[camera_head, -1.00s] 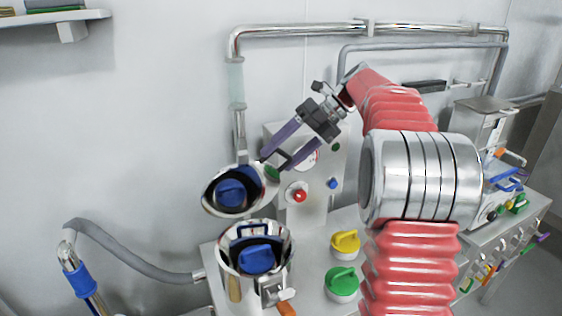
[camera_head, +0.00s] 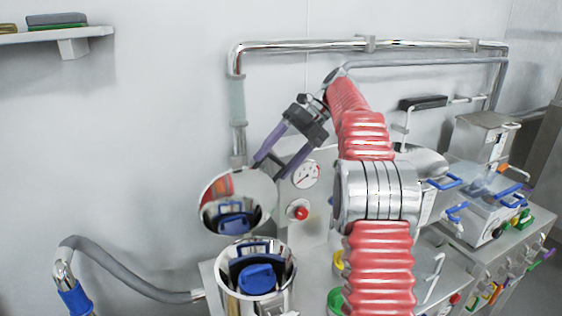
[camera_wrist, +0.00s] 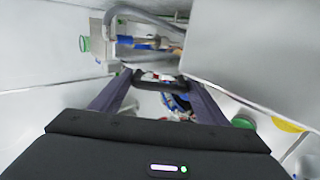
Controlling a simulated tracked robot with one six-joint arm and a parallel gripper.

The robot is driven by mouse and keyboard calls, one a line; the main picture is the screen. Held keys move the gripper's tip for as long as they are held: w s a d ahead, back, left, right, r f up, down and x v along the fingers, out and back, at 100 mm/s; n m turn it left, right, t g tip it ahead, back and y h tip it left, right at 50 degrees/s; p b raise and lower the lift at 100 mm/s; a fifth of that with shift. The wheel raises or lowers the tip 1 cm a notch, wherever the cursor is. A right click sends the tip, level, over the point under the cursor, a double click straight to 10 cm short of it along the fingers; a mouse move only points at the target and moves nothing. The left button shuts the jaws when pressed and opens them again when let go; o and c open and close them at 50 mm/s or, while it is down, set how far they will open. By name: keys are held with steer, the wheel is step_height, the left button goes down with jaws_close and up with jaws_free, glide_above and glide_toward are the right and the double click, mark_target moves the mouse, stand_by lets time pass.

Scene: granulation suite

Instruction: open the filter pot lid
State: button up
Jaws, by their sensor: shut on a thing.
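The filter pot (camera_head: 228,300) is a shiny metal cup in the head view's lower middle. Its mouth is uncovered, with a blue part (camera_head: 257,279) inside. The lid (camera_head: 218,188) stands raised and steeply tilted above and behind the pot. Its mirror-like inner face reflects blue and red. My gripper (camera_head: 270,172) reaches down to the lid's upper right edge. In the wrist view my gripper (camera_wrist: 157,80) has a dark handle bar (camera_wrist: 156,82) between its fingertips and is shut on it.
A panel with a gauge (camera_head: 306,174) and a red button (camera_head: 298,213) stands right of the lid. A vertical pipe (camera_head: 238,105) runs behind it. A grey hose (camera_head: 125,280) curves at lower left. Clear-topped equipment (camera_head: 480,195) is at right.

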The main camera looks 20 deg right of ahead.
steer(key=shift+f, duration=0.3)
steer(key=o, duration=1.2)
steer(key=shift+o, duration=0.9)
steer(key=shift+r, duration=0.15)
